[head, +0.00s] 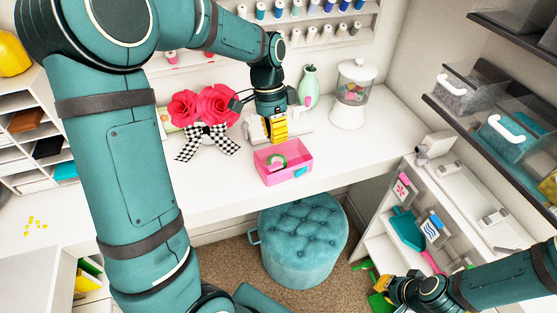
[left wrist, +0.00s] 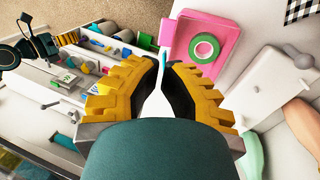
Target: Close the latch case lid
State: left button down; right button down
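The pink latch case (head: 291,177) stands near the desk's front edge with its top open. A green tape roll (head: 277,161) lies inside. A teal latch (head: 301,172) is on its front; the case also shows in the left wrist view (left wrist: 226,22). I cannot make out the lid clearly. My left gripper (head: 276,138) points down just above the case's back edge and hides part of it. In the left wrist view its fingers (left wrist: 164,64) stand slightly apart, with nothing held. My right gripper (head: 385,290) is low at the right, away from the case; its fingers are unclear.
Red paper flowers with a checked bow (head: 205,130) stand left of the case. A white device (left wrist: 265,85) lies behind it. A green vase (head: 309,87) and a candy jar (head: 353,95) stand behind and right. A teal stool (head: 303,240) is below. The desk right of the case is clear.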

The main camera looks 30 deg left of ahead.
aim_at(280, 166)
pick_arm(q)
jog(key=x, duration=0.8)
jog(key=shift+b+x, duration=1.3)
jog(key=shift+x, duration=0.5)
jog(key=shift+s+d+r, duration=0.15)
jog(key=shift+s, duration=0.05)
